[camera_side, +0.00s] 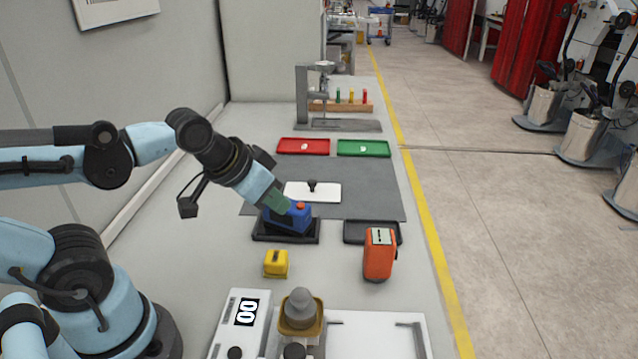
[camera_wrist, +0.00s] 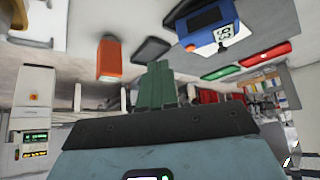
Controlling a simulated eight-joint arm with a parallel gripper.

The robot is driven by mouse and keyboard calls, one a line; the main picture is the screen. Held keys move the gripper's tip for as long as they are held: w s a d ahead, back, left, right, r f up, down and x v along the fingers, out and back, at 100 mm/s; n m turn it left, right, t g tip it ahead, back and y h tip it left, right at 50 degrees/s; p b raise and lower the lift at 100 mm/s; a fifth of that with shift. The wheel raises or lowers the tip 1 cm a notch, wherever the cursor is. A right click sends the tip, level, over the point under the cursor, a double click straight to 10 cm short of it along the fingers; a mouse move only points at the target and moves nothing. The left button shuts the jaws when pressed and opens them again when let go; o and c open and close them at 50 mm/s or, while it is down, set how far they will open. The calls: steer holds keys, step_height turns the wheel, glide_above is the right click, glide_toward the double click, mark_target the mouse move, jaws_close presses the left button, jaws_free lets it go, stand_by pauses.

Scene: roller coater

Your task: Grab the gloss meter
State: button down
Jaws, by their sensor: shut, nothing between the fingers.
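A blue box-shaped meter (camera_side: 288,220) with a small orange button sits on a black base (camera_side: 286,238), beyond the yellow block; I take it to be the gloss meter. In the side view my gripper (camera_side: 280,203) has its green fingers shut and overlapping the meter's upper left part. Whether they touch it I cannot tell there. In the wrist view the blue meter (camera_wrist: 207,22) shows a white label, up and to the right of my shut green fingers (camera_wrist: 156,72), apart from them in the picture. Nothing shows between the fingers.
An orange handheld device (camera_side: 380,254) stands right of the meter, before an empty black tray (camera_side: 372,232). A yellow block (camera_side: 276,263) lies in front. A white panel with a knob (camera_side: 325,193) and red (camera_side: 303,147) and green (camera_side: 363,148) trays lie behind.

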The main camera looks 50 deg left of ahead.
steer(key=shift+c, duration=2)
jaws_free()
steer(key=n+g+h, duration=0.3)
steer(key=n+h, duration=0.4)
steer(key=n, duration=0.8)
glide_above(287, 214)
step_height(287, 214, down, 3)
steer(key=a+n, duration=0.1)
steer(key=a+f+n+h, duration=0.1)
steer(key=a+n+h, duration=0.1)
steer(key=shift+w+a+f+n, duration=0.25)
steer(key=shift+w+n, duration=0.15)
steer(key=a+n+h, duration=0.1)
steer(key=s+a+f+n+h, duration=0.1)
steer(key=a+f+n+h, duration=0.1)
steer(key=a, duration=0.1)
steer(key=shift+s+a+t, duration=0.1)
steer(key=shift+s+t, duration=0.05)
steer(key=shift+t, duration=0.25)
steer(key=shift+s+a+f+n, duration=0.25)
steer(key=shift+a+n, duration=0.05)
steer(key=shift+a, duration=0.05)
steer(key=shift+h, duration=0.3)
steer(key=shift+x, duration=3.7)
